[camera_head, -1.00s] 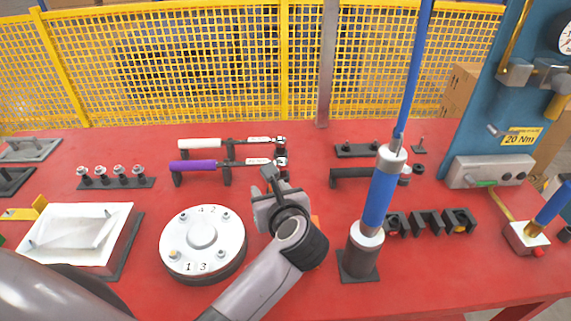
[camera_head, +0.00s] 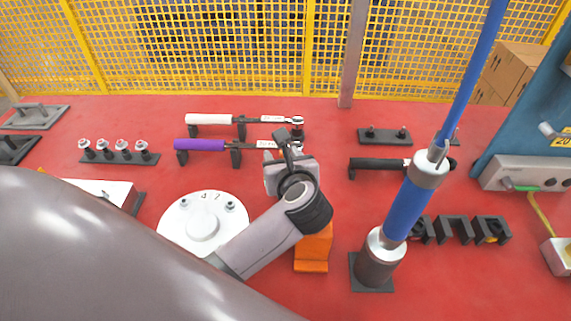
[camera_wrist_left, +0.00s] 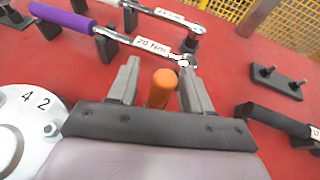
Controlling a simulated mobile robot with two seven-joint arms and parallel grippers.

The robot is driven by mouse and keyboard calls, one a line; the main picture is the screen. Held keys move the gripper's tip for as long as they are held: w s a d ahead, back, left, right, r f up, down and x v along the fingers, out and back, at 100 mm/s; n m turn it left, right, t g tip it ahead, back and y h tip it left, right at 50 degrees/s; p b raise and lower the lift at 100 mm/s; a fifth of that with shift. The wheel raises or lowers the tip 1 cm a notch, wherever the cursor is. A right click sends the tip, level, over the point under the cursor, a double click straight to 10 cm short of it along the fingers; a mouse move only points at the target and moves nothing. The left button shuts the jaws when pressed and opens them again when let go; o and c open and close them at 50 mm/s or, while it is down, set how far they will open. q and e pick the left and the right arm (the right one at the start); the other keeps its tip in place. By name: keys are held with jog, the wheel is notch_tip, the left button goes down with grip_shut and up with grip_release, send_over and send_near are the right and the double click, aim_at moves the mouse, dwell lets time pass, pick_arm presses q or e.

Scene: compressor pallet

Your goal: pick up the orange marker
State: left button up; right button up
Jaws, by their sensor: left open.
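The orange marker (camera_wrist_left: 163,86) shows in the left wrist view as an upright orange cylinder with a rounded top. My left gripper (camera_wrist_left: 159,72) is open, with one finger on each side of the marker; I cannot tell whether either finger touches it. In the head view my left gripper (camera_head: 288,160) is over the middle of the red table, and its wrist hides the marker. An orange block-like stand (camera_head: 312,252) shows just below that wrist. My right gripper is not in view.
A purple-handled wrench (camera_head: 205,145) and a white-handled one (camera_head: 212,119) lie on black rests beyond the gripper. A round white numbered plate (camera_head: 203,222) is to the left. A blue upright tool (camera_head: 408,210) stands to the right. A yellow mesh fence (camera_head: 210,50) closes the back.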

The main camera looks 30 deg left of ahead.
pick_arm(q)
jog(key=shift+w+a+f, duration=0.1)
jog(key=shift+w+a, duration=0.05)
jog(key=shift+w, duration=0.05)
jog(key=c, duration=0.9)
